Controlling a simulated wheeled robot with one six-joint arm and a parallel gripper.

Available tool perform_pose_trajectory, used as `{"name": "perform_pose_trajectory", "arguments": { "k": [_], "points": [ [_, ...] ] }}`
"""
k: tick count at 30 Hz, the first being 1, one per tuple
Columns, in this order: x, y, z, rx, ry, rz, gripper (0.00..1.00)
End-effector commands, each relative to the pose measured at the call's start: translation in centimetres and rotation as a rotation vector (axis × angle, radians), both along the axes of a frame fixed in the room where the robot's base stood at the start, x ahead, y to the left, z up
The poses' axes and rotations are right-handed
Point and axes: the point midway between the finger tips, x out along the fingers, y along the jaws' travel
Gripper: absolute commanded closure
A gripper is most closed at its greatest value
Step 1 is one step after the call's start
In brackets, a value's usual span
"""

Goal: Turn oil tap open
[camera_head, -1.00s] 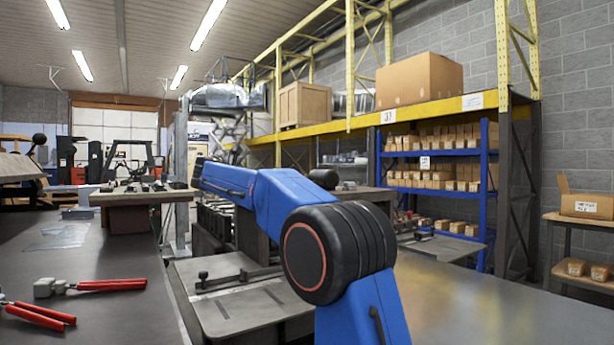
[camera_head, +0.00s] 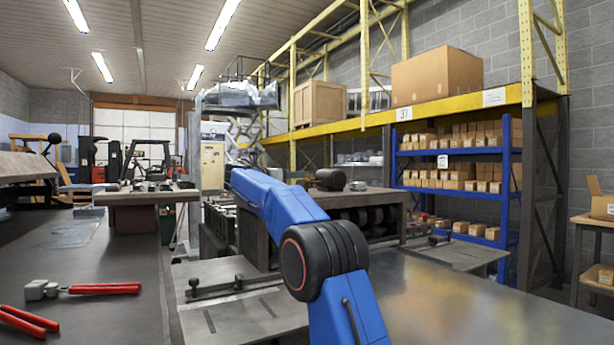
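I cannot make out an oil tap in this view. My blue arm with its black joint reaches from the bottom middle up and away to the left. Its far end is near a dark machine (camera_head: 365,200) with black rollers, and my gripper does not show. A beige cabinet (camera_head: 212,165) stands behind the arm's far end.
Red-handled tools (camera_head: 105,289) lie on the grey bench (camera_head: 95,265) at left. A metal table (camera_head: 470,305) spans the lower right. A blue shelf (camera_head: 508,185) holds small boxes beneath a yellow rack (camera_head: 450,107). A plate with clamps (camera_head: 255,312) lies in the middle.

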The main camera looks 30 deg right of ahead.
Motion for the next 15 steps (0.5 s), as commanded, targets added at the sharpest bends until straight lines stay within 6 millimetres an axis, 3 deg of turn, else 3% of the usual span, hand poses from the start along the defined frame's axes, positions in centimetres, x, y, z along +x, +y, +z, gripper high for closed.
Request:
{"name": "perform_pose_trajectory", "arguments": {
  "k": [9,15],
  "points": [
    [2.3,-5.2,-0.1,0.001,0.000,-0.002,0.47],
    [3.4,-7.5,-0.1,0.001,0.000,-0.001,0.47]
  ]
}}
